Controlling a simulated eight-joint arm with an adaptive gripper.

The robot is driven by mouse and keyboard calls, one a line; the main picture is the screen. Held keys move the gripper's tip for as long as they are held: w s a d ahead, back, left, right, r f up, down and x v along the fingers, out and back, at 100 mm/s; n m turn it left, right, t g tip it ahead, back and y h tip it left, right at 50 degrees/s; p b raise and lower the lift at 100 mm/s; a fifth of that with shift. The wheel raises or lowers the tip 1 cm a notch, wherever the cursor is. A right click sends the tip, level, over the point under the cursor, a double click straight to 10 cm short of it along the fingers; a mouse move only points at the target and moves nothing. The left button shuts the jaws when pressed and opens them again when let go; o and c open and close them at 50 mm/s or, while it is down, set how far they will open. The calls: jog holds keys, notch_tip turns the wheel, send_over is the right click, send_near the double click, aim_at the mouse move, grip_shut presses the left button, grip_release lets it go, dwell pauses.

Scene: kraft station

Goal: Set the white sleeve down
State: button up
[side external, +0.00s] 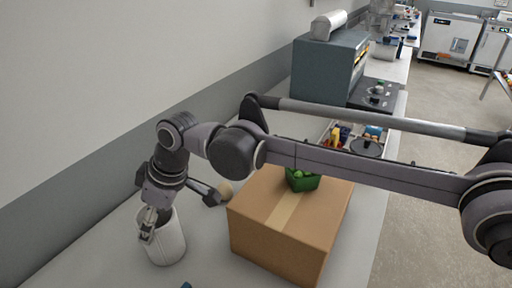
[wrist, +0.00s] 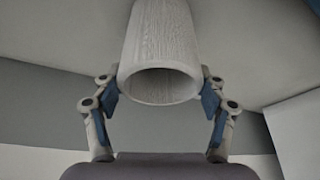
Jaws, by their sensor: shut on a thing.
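The white sleeve (side external: 168,243) is a pale, hollow cylinder at the lower left of the side view, upright or nearly so over the grey worktop. Its open round end faces the camera in the wrist view (wrist: 162,40). My gripper (side external: 152,222) is at the sleeve's upper part in the side view. In the wrist view its two fingers with blue pads (wrist: 160,100) press on the sleeve from both sides, so it is shut on the sleeve. I cannot tell whether the sleeve's lower end touches the worktop.
A dark grey cabinet (side external: 322,70) stands farther back. The worktop (side external: 110,262) is bare left of the sleeve, beside the wall.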

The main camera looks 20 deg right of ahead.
jog(key=o, duration=1)
jog(key=shift+f, duration=0.1)
jog(key=v, duration=1.2)
jog(key=w+d+r+m+t+h, duration=0.1)
jog(key=d+r+m, duration=0.15)
jog(key=d, duration=1.25)
jog(key=w+d+r+m+t, duration=0.15)
jog(key=d+m, duration=0.25)
jog(key=d, duration=1)
jog(key=s+d+f+m+t+h, duration=0.1)
jog(key=s+d+f+m, duration=0.1)
jog(key=s+d+f, duration=0.2)
jog(key=s+d+f+m+t+h, duration=0.1)
jog(key=s+d+f, duration=0.3)
jog(key=d, duration=0.7)
jog(key=s+d+f+m+t+h, duration=0.1)
jog(key=s+d+f+m, duration=0.3)
jog(key=s+d, duration=0.3)
jog(key=shift+s+d+f, duration=0.35)
jog(key=shift+d+f, duration=0.3)
